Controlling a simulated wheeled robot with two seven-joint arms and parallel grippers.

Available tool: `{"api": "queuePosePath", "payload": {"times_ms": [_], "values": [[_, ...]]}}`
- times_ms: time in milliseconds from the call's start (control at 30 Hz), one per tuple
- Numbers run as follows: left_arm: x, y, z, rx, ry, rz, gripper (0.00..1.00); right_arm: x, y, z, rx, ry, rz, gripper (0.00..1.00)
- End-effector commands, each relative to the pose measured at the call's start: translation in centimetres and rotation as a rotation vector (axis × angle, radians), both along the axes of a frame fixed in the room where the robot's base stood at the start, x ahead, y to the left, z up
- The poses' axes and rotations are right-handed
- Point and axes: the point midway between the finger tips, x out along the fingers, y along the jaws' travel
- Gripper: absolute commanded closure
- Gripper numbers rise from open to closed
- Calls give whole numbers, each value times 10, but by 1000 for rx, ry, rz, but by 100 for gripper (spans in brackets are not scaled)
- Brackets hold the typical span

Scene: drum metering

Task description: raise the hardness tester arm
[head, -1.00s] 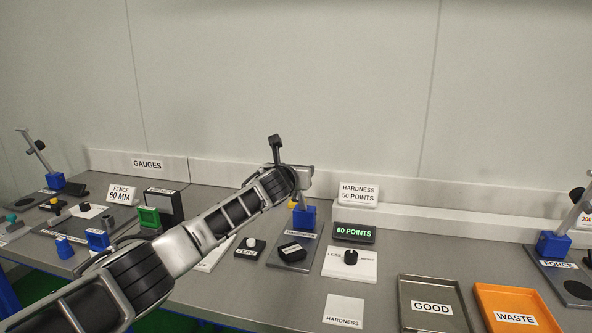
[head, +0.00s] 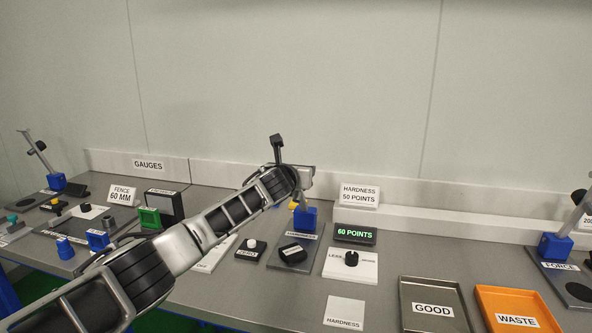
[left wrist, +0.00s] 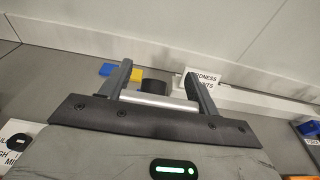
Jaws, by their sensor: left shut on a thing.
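The hardness tester stands at mid-bench in the head view, with a blue block (head: 306,217) on a dark base plate (head: 297,251). My left gripper (head: 305,183) is over the blue block, and its body hides most of the tester arm. In the left wrist view my left gripper (left wrist: 157,74) has its two fingers on either side of a silver bar (left wrist: 160,99) and a dark round piece (left wrist: 154,86), which look like the tester arm. It is shut on it. The tester's blue block also shows there beside a yellow piece (left wrist: 137,74). My right gripper is not in view.
A green display (head: 355,233) reads 60 POINTS and a sign (head: 359,195) reads HARDNESS 50 POINTS. A dial plate (head: 350,271), a GOOD tray (head: 459,324) and an orange WASTE tray (head: 551,324) lie to the right. A FORCE tester (head: 555,246) stands far right.

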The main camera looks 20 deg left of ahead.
Motion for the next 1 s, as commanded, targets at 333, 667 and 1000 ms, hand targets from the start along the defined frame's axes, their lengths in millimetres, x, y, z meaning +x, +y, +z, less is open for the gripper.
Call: {"api": "queuePosePath", "payload": {"times_ms": [333, 667, 1000], "values": [[-1, 1, -8, 1, 13, 4, 30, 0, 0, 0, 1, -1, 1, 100], [-1, 0, -3, 1, 5, 1, 16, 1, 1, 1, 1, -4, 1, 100], [-24, -2, 3, 3, 2, -2, 16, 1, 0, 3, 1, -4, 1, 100]]}}
